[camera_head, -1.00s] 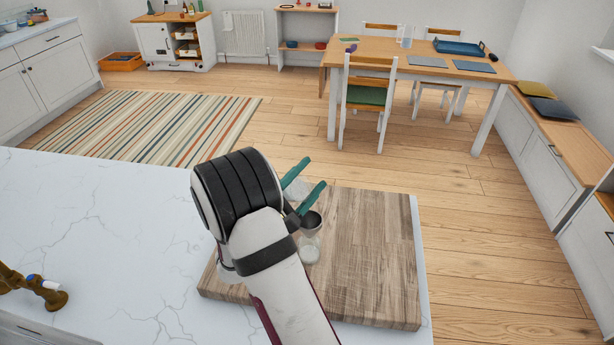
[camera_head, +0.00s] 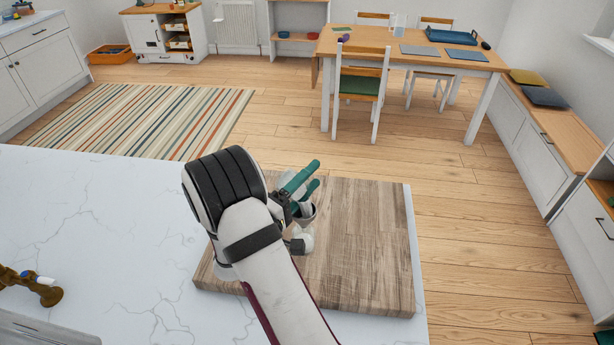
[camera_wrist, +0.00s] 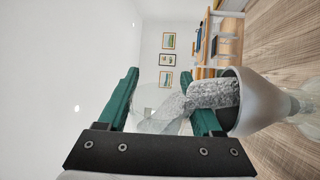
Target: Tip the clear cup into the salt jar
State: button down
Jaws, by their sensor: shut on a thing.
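My gripper (camera_head: 313,176) has green fingers and is over the cutting board, shut on the clear cup. In the wrist view the cup (camera_wrist: 150,104) is a faint transparent shape between the fingers, strongly tipped. White grainy salt (camera_wrist: 210,95) stretches from the cup into the mouth of a grey funnel (camera_wrist: 262,106). The clear salt jar (camera_wrist: 304,108) is below the funnel, partly cut off by the picture's edge. In the head view the funnel (camera_head: 308,218) and the whitish jar (camera_head: 304,243) stand on the board beside my gripper, partly hidden by it.
The wooden cutting board (camera_head: 365,250) lies on the white marble counter (camera_head: 90,230), with its right part clear. A brown object (camera_head: 35,288) stands at the counter's left. A dining table (camera_head: 400,45) and chairs are far behind.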

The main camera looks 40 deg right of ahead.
jog(key=shift+s+d+f+m+g, duration=0.1)
jog(key=shift+s+m+g, duration=0.2)
jog(key=shift+m, duration=1.1)
jog(key=shift+s+d+f+m+g, duration=0.15)
jog(key=shift+s+m+g, duration=0.15)
jog(key=shift+m, duration=1.1)
jog(key=shift+s+f+m+g, duration=0.1)
jog(key=shift+s+m+g, duration=0.2)
jog(key=shift+m, duration=1.1)
notch_tip(320, 180, up, 4)
